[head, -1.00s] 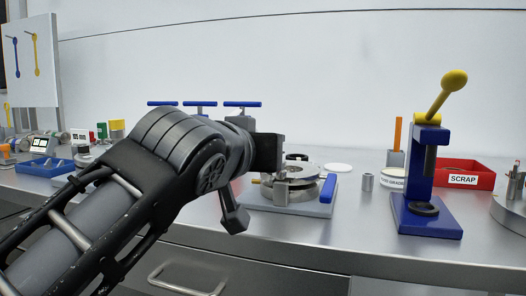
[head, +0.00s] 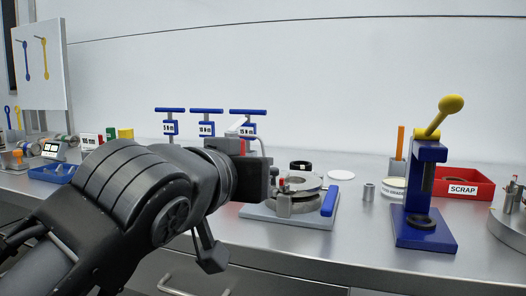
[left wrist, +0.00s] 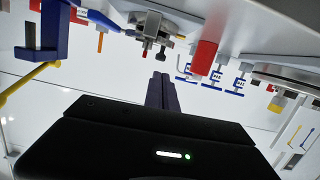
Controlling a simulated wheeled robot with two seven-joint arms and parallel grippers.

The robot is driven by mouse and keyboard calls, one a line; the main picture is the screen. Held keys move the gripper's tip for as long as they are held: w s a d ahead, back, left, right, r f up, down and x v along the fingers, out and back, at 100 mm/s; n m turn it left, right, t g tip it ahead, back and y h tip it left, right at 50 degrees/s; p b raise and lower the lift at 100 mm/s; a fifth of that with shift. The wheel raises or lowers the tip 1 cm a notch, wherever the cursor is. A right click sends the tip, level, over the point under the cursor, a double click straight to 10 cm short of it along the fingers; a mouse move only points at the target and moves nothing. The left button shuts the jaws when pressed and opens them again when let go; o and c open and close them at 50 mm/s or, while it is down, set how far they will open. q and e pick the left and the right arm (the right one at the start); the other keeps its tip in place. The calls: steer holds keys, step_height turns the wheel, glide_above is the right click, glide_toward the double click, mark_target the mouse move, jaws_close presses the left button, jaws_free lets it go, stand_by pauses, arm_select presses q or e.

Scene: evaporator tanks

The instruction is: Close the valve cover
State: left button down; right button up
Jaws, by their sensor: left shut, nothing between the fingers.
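The valve fixture is a grey base plate (head: 263,214) with a round metal body (head: 312,203), a flat grey disc-shaped cover (head: 307,180) above it and a blue handle (head: 328,202) at its right. The disc lies roughly level; the head view does not show clearly how it meets the body. My left gripper (head: 277,184) is beside the fixture's left side and hides part of it. In the left wrist view its fingers (left wrist: 161,92) are together and empty, with the fixture's metal clamp parts (left wrist: 150,27) beyond them. My right gripper is not in view.
A blue press with a yellow lever (head: 427,190) stands to the right, before a red SCRAP bin (head: 465,184). Blue T-handled stands (head: 207,126) are behind my arm. A blue tray (head: 50,173) is at left.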

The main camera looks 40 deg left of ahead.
arm_select(q)
steer(key=s, duration=0.1)
steer(key=s+d+f, duration=0.1)
steer(key=shift+s, duration=0.3)
stand_by(0.4)
